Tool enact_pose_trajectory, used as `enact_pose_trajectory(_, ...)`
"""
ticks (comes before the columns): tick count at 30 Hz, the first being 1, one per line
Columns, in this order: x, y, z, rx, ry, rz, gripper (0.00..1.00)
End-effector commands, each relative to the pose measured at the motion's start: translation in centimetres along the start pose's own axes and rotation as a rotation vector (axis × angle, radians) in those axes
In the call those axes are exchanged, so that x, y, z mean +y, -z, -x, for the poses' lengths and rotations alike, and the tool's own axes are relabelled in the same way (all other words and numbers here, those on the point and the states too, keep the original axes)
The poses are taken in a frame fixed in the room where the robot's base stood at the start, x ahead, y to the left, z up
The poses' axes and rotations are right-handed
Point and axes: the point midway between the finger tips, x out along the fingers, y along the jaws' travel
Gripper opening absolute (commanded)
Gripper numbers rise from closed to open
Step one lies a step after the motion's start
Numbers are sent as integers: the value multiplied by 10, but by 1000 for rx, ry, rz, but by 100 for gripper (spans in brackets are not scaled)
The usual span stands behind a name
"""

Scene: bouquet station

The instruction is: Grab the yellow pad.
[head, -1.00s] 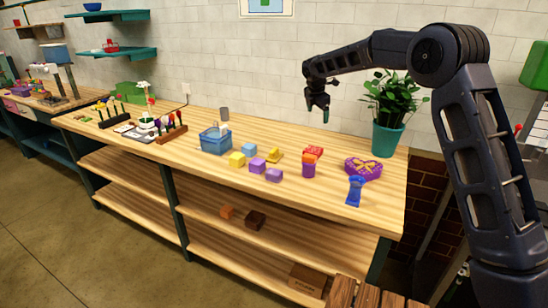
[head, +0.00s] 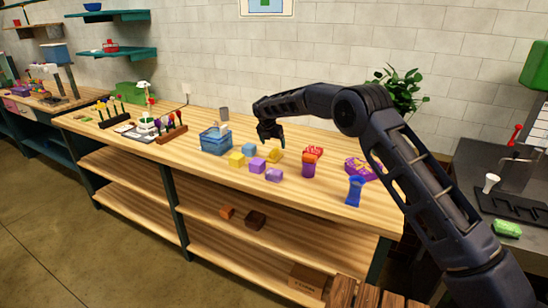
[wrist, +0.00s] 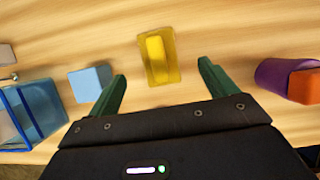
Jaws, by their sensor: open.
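The yellow pad (head: 274,156) lies on the wooden table (head: 215,178), a flat yellow base with a raised brighter bar on top. In the wrist view the yellow pad (wrist: 158,57) sits just beyond the fingertips, roughly centred between them. My gripper (head: 271,140) is open and empty above the table, close to the pad in the head view. Its two green fingers (wrist: 162,70) stand apart in the wrist view, and neither touches the pad. I cannot tell the exact height between fingertips and pad.
A light blue cube (wrist: 90,83) lies left of the fingers, beside a clear blue bin (wrist: 32,112). A purple and orange item (wrist: 284,77) is on the right. A yellow cube (head: 236,159) and purple cubes (head: 257,165) lie nearer the front edge. A blue item (head: 355,190) stands at right.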

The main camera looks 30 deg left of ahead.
Motion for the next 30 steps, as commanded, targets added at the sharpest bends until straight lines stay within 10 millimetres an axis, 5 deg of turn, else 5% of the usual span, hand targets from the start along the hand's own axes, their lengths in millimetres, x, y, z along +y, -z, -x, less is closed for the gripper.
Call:
enact_pose_trajectory(19,4,4,-67,0,1,0,85)
enact_pose_trajectory(27,4,4,-72,0,0,-1,85)
enact_pose_trajectory(30,4,4,-72,0,0,-1,67)
